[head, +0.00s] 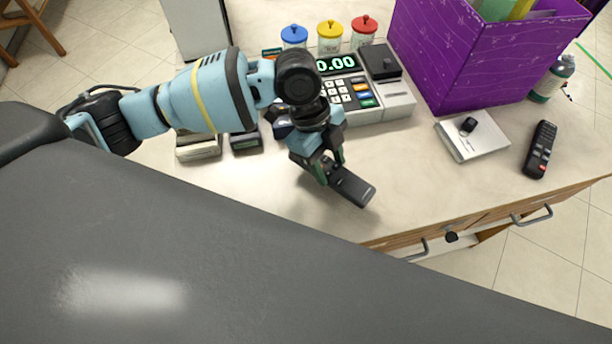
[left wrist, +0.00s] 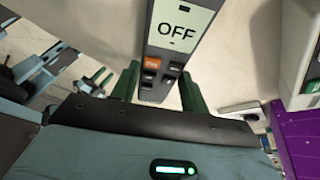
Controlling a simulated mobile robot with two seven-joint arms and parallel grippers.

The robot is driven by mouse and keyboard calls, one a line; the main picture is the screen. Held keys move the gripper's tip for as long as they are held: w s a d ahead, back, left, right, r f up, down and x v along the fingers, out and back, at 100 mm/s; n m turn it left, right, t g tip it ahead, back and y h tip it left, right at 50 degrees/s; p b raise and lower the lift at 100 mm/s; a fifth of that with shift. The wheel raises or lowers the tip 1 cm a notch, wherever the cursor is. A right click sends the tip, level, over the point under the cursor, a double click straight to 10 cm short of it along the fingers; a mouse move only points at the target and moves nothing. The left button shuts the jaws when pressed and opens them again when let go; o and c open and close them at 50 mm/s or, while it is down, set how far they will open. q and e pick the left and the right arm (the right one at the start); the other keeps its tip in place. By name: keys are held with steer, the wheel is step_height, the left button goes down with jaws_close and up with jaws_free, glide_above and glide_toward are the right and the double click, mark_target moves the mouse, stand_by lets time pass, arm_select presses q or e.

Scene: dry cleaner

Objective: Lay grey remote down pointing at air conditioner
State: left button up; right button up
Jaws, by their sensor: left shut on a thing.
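My left gripper (head: 331,165) is shut on the grey remote (head: 353,187), close above the counter near its front edge. The remote's free end points toward the lower right in the head view; I cannot tell whether it touches the counter. In the left wrist view the remote (left wrist: 180,30) sits between the two green-sided fingers (left wrist: 157,88), its display reading OFF above an orange button and several dark buttons. I cannot make out an air conditioner in either view.
A black remote (head: 540,150) lies on the counter (head: 430,200) at the right, beside a white box (head: 472,137). A cash register (head: 350,90), coloured-lid jars (head: 330,38) and a purple box (head: 470,60) stand behind.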

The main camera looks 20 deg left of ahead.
arm_select(q)
steer(key=shift+s+a+f+p, duration=0.15)
steer(key=shift+s+a, duration=0.6)
steer(key=shift+a, duration=0.1)
steer(key=shift+s+a+f+p, duration=0.1)
steer(key=shift+s+a+p, duration=0.05)
steer(key=shift+s+a, duration=0.65)
steer(key=shift+w+f, duration=0.15)
steer(key=shift+f, duration=1.55)
steer(key=shift+f, duration=0.1)
steer(key=o, duration=1.1)
steer(key=shift+c, duration=0.2)
steer(key=v, duration=1.2)
